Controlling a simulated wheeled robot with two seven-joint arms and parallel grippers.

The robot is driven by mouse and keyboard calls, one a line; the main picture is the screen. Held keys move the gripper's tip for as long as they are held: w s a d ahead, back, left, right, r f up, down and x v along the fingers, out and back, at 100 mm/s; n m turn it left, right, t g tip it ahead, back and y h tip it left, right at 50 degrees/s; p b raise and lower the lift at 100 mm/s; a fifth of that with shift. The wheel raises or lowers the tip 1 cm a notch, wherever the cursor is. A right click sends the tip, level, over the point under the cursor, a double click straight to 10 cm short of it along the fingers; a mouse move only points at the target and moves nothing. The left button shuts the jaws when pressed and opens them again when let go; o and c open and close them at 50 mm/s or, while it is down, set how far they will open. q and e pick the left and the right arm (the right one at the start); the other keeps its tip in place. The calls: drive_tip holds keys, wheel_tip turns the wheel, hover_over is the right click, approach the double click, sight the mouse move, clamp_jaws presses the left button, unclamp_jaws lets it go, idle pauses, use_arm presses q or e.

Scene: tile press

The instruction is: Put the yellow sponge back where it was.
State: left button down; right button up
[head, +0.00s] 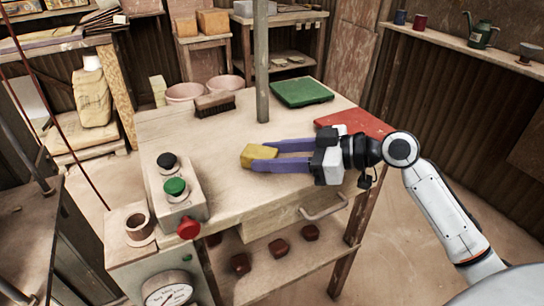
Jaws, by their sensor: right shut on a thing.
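The yellow sponge (258,155) is a small yellow block over the middle of the wooden table. My right gripper (262,157) comes in from the right and is shut on the sponge, its two purple fingers on either side of it. The sponge looks close to the tabletop; I cannot tell whether it touches it. My left gripper is not in the head view.
A button box (177,190) is at the left. A grey post (261,60) rises behind the sponge.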

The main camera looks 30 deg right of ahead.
drive_tip(key=shift+f, duration=0.2)
drive_tip(key=o, duration=1)
drive_tip(key=shift+r, duration=0.1)
drive_tip(key=shift+r, duration=0.25)
drive_tip(key=v, duration=1.2)
drive_tip(key=shift+f+b, duration=0.1)
drive_tip(key=shift+b, duration=0.2)
